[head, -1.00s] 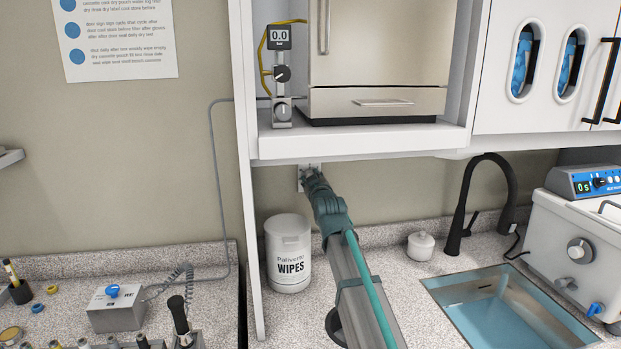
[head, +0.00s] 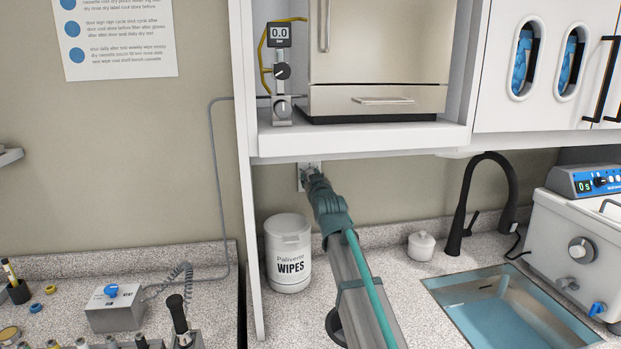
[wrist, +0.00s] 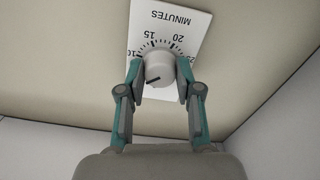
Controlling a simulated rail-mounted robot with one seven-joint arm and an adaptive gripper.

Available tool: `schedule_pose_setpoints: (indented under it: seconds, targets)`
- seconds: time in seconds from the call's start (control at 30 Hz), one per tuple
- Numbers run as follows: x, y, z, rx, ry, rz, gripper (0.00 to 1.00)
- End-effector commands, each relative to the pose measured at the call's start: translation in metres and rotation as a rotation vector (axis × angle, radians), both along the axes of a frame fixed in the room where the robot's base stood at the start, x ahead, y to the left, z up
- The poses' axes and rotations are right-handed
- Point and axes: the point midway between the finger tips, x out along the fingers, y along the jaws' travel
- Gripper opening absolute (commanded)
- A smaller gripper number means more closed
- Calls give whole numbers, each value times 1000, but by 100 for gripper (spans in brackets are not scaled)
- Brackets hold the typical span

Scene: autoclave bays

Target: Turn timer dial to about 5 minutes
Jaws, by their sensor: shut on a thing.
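The timer dial (wrist: 159,68) is a round grey knob on a white plate (wrist: 170,17) marked MINUTES, seen in the wrist view. The numbers 10, 15, 20 and 25 show around its upper side. Its dark pointer line aims to the lower left, past the 10; the number there is hidden. My gripper (wrist: 160,66) is shut on the dial, one finger on each side. In the head view my gripper (head: 309,171) reaches the wall plate (head: 302,183) under the shelf and covers most of it.
A white shelf (head: 360,141) with the steel autoclave (head: 380,50) is just above my arm. A wipes tub (head: 288,253) stands to its left on the counter. A black faucet (head: 462,205) and sink (head: 505,308) are to the right.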

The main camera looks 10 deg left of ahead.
Motion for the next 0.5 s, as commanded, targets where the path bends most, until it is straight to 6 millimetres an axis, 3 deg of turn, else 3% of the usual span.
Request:
schedule_pose_setpoints:
  seconds: [0.1,0.13,0.27,0.5]
  targets:
    - [0,0,-1,-1,1,0,17]
    - [0,0,-1,-1,1,0,37]
    - [0,0,0,-1,1,0,58]
    - [0,0,0,-2,-1,0,58]
